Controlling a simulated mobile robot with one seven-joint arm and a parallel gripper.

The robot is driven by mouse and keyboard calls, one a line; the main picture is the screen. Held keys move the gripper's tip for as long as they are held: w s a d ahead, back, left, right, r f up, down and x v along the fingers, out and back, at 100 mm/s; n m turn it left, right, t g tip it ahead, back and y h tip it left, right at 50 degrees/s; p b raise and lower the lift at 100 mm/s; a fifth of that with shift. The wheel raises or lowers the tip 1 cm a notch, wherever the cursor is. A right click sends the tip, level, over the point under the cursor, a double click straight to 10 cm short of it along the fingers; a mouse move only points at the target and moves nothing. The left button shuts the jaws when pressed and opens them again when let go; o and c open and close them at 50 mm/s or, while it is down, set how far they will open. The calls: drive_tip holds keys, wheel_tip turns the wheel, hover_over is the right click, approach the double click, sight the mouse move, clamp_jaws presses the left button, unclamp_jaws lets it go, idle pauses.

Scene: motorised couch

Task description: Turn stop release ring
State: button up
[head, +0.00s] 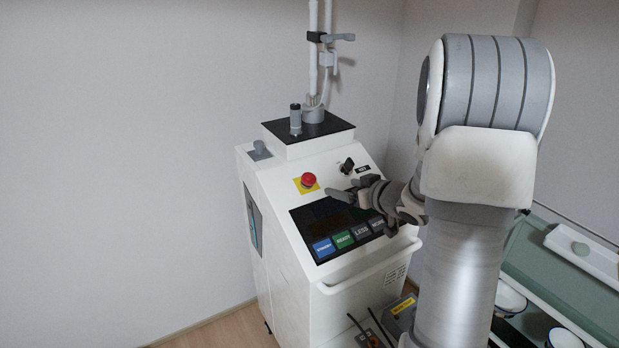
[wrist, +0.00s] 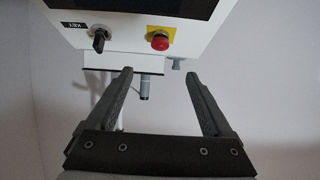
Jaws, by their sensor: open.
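A red mushroom stop button (head: 309,180) sits on a yellow plate on the sloped top panel of the white console (head: 285,200). The stop button also shows in the wrist view (wrist: 160,42), where the console appears upside down. No separate ring around it can be made out. My gripper (wrist: 159,73) is open and empty, and the button appears between and beyond its two fingertips, not touching either. In the head view my gripper (head: 358,210) is over the console's dark screen, to the right of and below the button.
A black key switch (head: 347,165) lies right of the button; it also shows in the wrist view (wrist: 99,38). A dark cylinder (head: 295,119) and a pole (head: 313,50) rise behind. A handle bar (head: 370,268) crosses the front. A green-topped cart (head: 560,272) stands at right.

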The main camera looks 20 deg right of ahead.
sight(311, 180)
drive_tip(key=p+x, duration=0.1)
drive_tip(key=x, duration=1.6)
drive_tip(key=shift+f, duration=0.15)
clamp_jaws()
